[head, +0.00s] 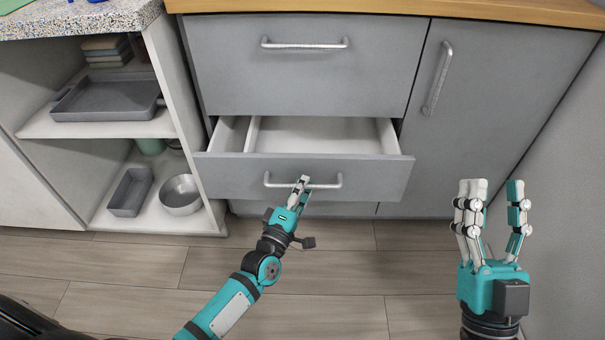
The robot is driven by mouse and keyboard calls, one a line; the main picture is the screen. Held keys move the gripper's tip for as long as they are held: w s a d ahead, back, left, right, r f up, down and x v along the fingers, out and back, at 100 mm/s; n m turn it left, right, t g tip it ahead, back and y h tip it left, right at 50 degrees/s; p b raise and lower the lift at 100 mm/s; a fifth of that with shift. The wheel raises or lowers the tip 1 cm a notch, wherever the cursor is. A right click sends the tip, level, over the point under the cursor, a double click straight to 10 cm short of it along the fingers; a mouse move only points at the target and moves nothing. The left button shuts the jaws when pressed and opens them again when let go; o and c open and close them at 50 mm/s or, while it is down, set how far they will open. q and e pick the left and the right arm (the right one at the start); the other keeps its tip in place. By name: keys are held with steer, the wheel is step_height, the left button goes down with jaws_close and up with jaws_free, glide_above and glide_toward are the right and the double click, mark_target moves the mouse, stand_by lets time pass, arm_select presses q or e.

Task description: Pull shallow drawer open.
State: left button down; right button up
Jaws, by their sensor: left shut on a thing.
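The shallow drawer (230,175) is in the middle of the head view, in a grey cabinet. It stands partly open, and its white inside (320,135) shows empty, with a divider near the left. My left gripper (302,181) is at the middle of the drawer's metal handle (276,182) and is shut on it. The fingers hide a small part of the handle. My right gripper (495,190) is at the right, apart from the cabinet, with its fingers spread open and nothing between them.
Above is a closed drawer (300,75) with its own handle. A closed cupboard door (480,110) is at the right. Open shelves at the left hold a grey tray (108,97), a grey bin (130,192) and a metal bowl (181,195). The wood floor (350,270) in front is clear.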

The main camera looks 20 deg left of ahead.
steer(key=w+f+g+h+p, duration=0.3)
steer(key=f+g, duration=0.5)
steer(key=f, duration=0.3)
arm_select(q)
steer(key=s+d+p, duration=0.1)
steer(key=s+d, duration=0.1)
steer(key=s, duration=0.7)
steer(key=s+d+p, duration=0.1)
steer(key=s+d, duration=0.2)
steer(key=s, duration=0.7)
steer(key=shift+s+d, duration=0.15)
steer(key=shift+d, duration=0.1)
arm_select(e)
steer(key=s+d+f+g+h, duration=0.1)
steer(key=s+d+f+g, duration=0.1)
steer(key=f, duration=0.3)
steer(key=s+d+f+g+h, duration=0.1)
steer(key=s+f+g, duration=0.2)
steer(key=f+g, duration=0.2)
steer(key=shift+d+f+m, duration=0.3)
steer(key=shift+d+f, duration=0.1)
steer(key=shift+f, duration=0.1)
arm_select(q)
steer(key=shift+r, duration=0.1)
steer(key=c, duration=1.3)
jaws_free()
steer(key=shift+c, duration=0.2)
steer(key=shift+s, duration=0.1)
steer(key=v, duration=1.2)
